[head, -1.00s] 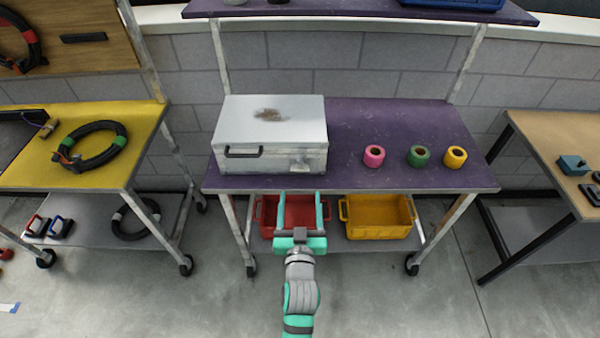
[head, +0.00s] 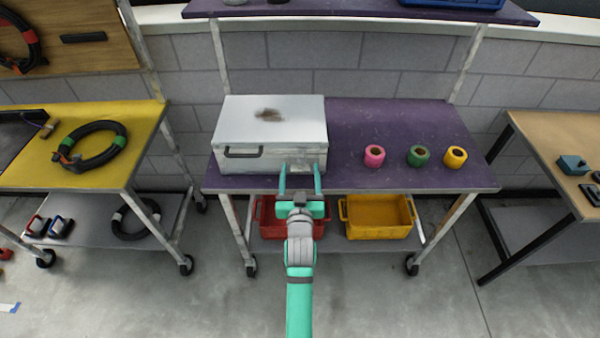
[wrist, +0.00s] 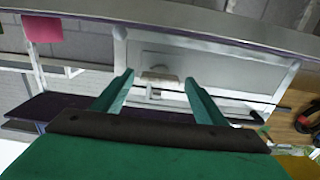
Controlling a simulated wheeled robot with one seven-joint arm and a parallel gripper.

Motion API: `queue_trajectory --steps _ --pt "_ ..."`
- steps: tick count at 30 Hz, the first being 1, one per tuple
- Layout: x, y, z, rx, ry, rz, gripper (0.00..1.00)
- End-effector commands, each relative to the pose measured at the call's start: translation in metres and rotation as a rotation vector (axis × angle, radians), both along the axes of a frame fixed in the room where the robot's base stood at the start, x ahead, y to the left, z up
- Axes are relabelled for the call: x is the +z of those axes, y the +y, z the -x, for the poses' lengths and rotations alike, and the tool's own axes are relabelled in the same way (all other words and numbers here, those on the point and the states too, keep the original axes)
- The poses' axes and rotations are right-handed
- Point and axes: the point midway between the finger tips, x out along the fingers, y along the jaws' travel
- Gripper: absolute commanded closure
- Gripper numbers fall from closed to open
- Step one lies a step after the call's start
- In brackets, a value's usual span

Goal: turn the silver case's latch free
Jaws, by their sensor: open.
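The silver case (head: 250,132) sits shut on the left part of the purple tabletop, with a brown smudge on its lid and a dark handle (head: 243,152) on its front. In the wrist view the case front (wrist: 215,75) fills the middle. Its pale latch (wrist: 158,77) shows there between my fingertips and apart from them. My gripper (head: 300,170) is open and empty at the right part of the case front, its two teal fingers pointing at the case. It also shows in the wrist view (wrist: 158,80). The latch is hard to make out in the head view.
Pink (head: 374,155), green (head: 418,156) and yellow (head: 455,157) tape rolls stand right of the case. A red bin (head: 268,222) and a yellow bin (head: 378,218) are on the shelf below. A yellow table (head: 40,165) stands left, a wooden one (head: 540,140) right.

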Motion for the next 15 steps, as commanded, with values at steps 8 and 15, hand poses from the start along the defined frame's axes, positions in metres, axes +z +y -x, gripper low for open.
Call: queue_trajectory --steps 8,15 --pt "-0.0001 0.0001 0.0002 0.000 0.000 0.000 0.56" --pt "-0.0001 0.0003 0.0004 0.000 0.000 -0.002 0.76"
